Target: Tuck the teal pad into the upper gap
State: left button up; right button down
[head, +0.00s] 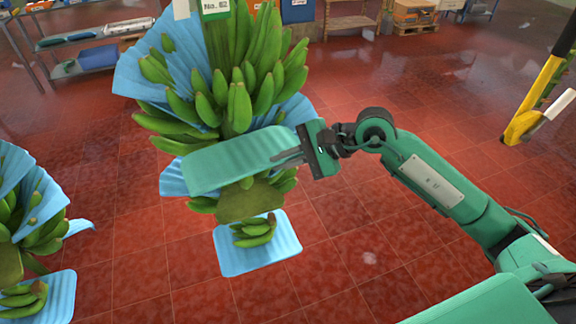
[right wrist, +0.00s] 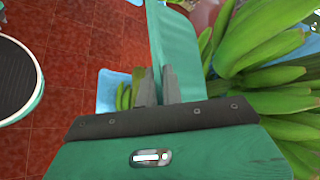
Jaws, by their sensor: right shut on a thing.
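The teal pad (head: 232,162) is a long, slightly curved sheet held roughly level across the front of the middle banana stem (head: 240,95). My right gripper (head: 288,157) is shut on its right end. In the right wrist view the pad (right wrist: 172,42) stands up between the two grey fingers (right wrist: 158,88), with green bananas close on its right. The pad overlaps the stem between the big upper hands and the lower bananas (head: 285,180). It hides the upper gap there, and I cannot tell whether it touches the fruit. My left gripper is not in view.
Blue sheets (head: 185,60) stick out between the upper hands. A blue pad (head: 257,243) with small bananas shows at the stem's bottom. Another stem (head: 30,215) hangs at the left. A yellow post (head: 535,95) stands at the right. Red tiled floor is open between.

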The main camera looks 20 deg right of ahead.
jog(key=shift+w+a+f+b, duration=0.1)
jog(key=shift+w+b, duration=0.75)
jog(key=shift+w, duration=0.95)
jog(key=shift+w+f+b, duration=0.1)
jog(key=shift+w+b, duration=0.7)
jog(key=shift+w, duration=0.95)
jog(key=shift+w+r, duration=0.1)
jog(key=shift+w, duration=0.3)
jog(key=shift+f+b, duration=0.35)
jog(key=shift+b, duration=0.55)
jog(key=c, duration=1.5)
grip_release()
